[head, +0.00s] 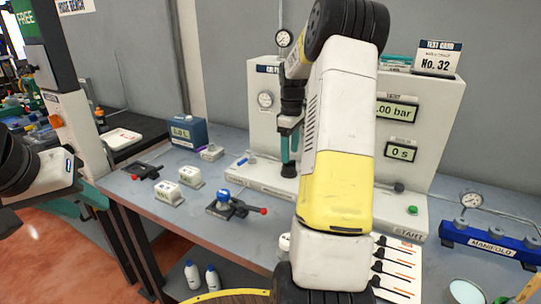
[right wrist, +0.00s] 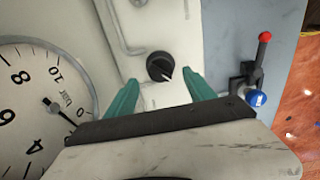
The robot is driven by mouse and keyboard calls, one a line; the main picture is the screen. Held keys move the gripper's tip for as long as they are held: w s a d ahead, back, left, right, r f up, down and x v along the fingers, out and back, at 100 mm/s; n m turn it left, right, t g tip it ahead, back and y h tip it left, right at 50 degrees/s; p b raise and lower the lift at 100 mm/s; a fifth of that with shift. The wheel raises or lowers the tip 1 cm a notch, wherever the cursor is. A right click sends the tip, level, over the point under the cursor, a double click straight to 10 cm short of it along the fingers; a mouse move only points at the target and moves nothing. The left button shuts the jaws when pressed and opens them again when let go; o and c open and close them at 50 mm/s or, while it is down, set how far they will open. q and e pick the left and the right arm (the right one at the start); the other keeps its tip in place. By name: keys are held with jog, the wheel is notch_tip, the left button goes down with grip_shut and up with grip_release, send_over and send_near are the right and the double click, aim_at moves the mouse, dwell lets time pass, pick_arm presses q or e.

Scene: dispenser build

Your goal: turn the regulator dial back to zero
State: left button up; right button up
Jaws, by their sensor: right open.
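The regulator dial (right wrist: 160,66) is a round black knob on the white test bench, with a pale pointer mark toward its lower right in the right wrist view. My right gripper (right wrist: 160,92) is open, its two teal fingers spread either side of the dial's line and apart from it. In the head view the right gripper (head: 289,150) points down at the bench, and my arm hides part of the panel. A large gauge (right wrist: 42,105) at the left of the wrist view has its needle near 0. My left gripper (head: 75,207) is at the far left, its fingers unclear.
A pressure display (head: 397,110) and a timer display (head: 400,151) face forward on the bench. A black clamp with a red-tipped lever (head: 235,207) stands on the table at front. The blue manifold (head: 490,242) is at right.

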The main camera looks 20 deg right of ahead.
jog(key=shift+r, duration=1.8)
